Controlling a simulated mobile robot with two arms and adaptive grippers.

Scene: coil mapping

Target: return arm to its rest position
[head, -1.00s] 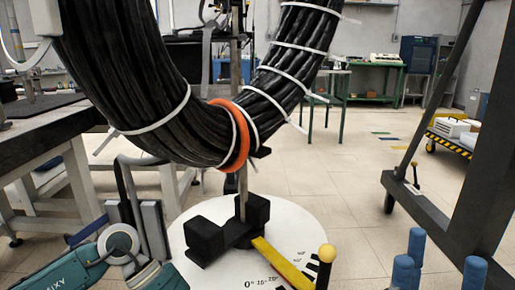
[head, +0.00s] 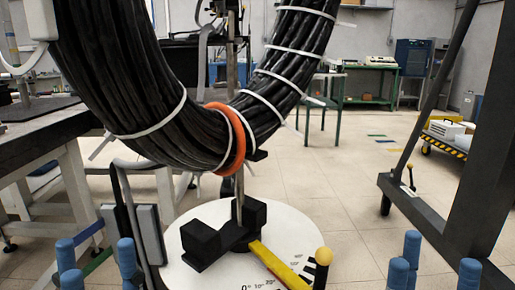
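My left gripper (head: 97,262) shows at the lower left edge of the head view as upright blue fingers, spread apart with nothing between them. My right gripper (head: 434,262) shows at the lower right in a similar pose, its blue fingers also apart and empty. Both are low in the picture, clear of the thick black cable coil (head: 120,75). Their wrists and arms are below the picture edge. The coil hangs at the upper middle, bound with white ties and with an orange ring (head: 239,150) around its lowest part.
A white round plate (head: 305,225) with angle marks, a black block mount (head: 215,240) and a yellow pointer (head: 280,265) stands between the grippers. A workbench (head: 50,135) is at left, a dark frame (head: 440,225) at right. Open floor lies behind.

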